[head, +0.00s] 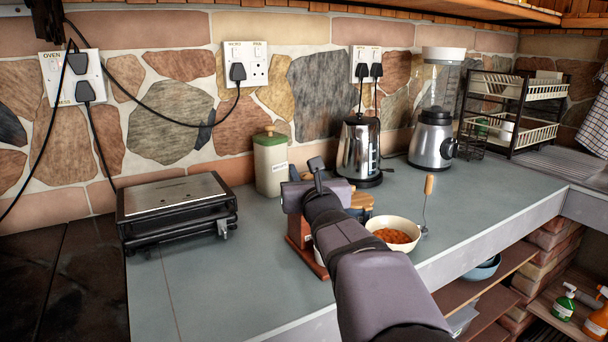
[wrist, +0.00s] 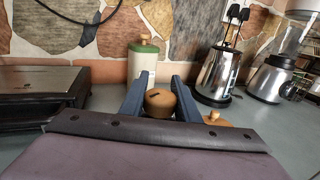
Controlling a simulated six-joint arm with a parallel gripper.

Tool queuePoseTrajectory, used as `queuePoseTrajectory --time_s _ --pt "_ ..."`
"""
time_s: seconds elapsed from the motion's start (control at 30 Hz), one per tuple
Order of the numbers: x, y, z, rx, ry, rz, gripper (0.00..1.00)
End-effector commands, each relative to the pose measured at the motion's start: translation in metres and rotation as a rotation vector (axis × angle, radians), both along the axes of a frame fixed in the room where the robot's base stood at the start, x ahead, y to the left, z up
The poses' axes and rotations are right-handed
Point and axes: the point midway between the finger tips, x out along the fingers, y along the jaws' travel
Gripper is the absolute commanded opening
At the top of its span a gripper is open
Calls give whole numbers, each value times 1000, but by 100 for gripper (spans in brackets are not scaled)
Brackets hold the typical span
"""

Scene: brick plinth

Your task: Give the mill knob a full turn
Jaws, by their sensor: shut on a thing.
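The mill knob (wrist: 160,101) is a round wooden knob with a dark mark on it. In the wrist view it sits between the two blue fingers of my gripper (wrist: 161,98), which is shut on it. In the head view my gripper (head: 316,172) is above a reddish-brown wooden body (head: 299,240), apparently the mill, standing on the grey counter. My arm hides most of that body and the knob in the head view.
A cream canister with a green lid (head: 270,162) stands behind. A kettle (head: 359,150) and a blender (head: 433,135) are at the back right. A bowl of orange food (head: 394,233) is close right of my arm. A black grill (head: 177,208) is left.

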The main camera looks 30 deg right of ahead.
Motion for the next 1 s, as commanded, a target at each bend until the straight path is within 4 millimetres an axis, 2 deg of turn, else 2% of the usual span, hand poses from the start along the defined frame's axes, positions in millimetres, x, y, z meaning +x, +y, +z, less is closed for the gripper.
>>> queuePoseTrajectory --time_s 0.07,0.1,0.17,0.57,0.77,1.0 --pt "0 0 3 -3 -6 0 6" --pt "0 0 3 -3 -6 1 36" --pt "0 0 3 -3 -6 0 47" --pt "-3 1 1 -2 -3 0 47" --pt "-19 6 1 -1 -4 -1 47" --pt "-47 16 1 -4 -5 0 47"
